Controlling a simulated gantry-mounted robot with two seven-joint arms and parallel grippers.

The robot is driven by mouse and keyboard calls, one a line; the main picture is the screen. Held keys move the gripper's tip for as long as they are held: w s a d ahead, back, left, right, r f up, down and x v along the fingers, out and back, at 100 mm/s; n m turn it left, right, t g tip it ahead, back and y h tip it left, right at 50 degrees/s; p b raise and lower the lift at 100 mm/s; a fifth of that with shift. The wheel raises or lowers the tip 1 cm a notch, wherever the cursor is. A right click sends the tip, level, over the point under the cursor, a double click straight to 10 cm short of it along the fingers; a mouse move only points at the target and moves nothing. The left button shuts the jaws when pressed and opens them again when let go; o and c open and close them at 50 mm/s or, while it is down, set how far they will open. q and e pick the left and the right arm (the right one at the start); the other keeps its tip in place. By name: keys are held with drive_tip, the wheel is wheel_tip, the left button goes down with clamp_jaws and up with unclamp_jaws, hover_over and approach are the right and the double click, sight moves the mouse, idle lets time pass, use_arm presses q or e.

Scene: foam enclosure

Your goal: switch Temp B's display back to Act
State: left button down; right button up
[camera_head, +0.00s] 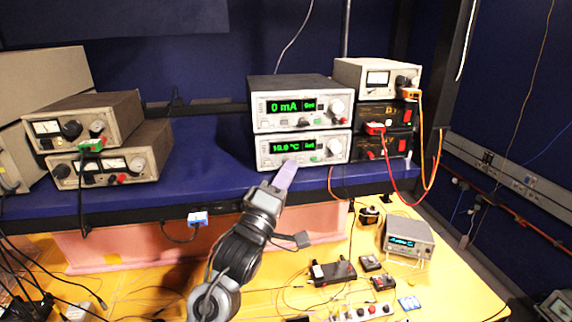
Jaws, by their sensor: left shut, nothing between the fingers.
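A white-fronted unit (330,148) is the lower of two stacked on the blue shelf. Its green display reads about 10.0 °C, with a small word beside it that looks like "Set". I take it for Temp B, but its label is too small to read. My left gripper (290,164) reaches up from below, with its pale purple fingers shut and empty. The fingertips are at the lower left-middle of this unit's front panel and cover part of the button row. I cannot tell whether they touch a button. My right gripper is not in view.
Above it sits a similar unit (302,108) reading 0 mA. Grey supplies (110,150) stand left; a grey meter unit (377,78) and black units with red and orange cables stand right. The yellow table (440,285) below holds a small display box (408,238) and loose wires.

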use_arm(q)
drive_tip(key=shift+w+a+f+y, duration=0.4)
drive_tip(key=shift+w+a+f, duration=0.05)
drive_tip(key=shift+f, duration=0.05)
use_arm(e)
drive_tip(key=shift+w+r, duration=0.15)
use_arm(q)
drive_tip(key=shift+s+d+r, duration=0.2)
drive_tip(key=shift+s+d, duration=0.05)
drive_tip(key=shift+s, duration=0.15)
drive_tip(key=shift+s+d+r+p, duration=0.1)
drive_tip(key=shift+s+d+p, duration=0.15)
drive_tip(key=shift+s, duration=0.7)
drive_tip(key=shift+s+d+r+p, duration=0.1)
drive_tip(key=shift+s+d, duration=0.15)
drive_tip(key=shift+s, duration=0.7)
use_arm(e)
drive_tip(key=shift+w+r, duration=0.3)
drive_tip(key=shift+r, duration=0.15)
use_arm(q)
drive_tip(key=shift+s+r, duration=0.1)
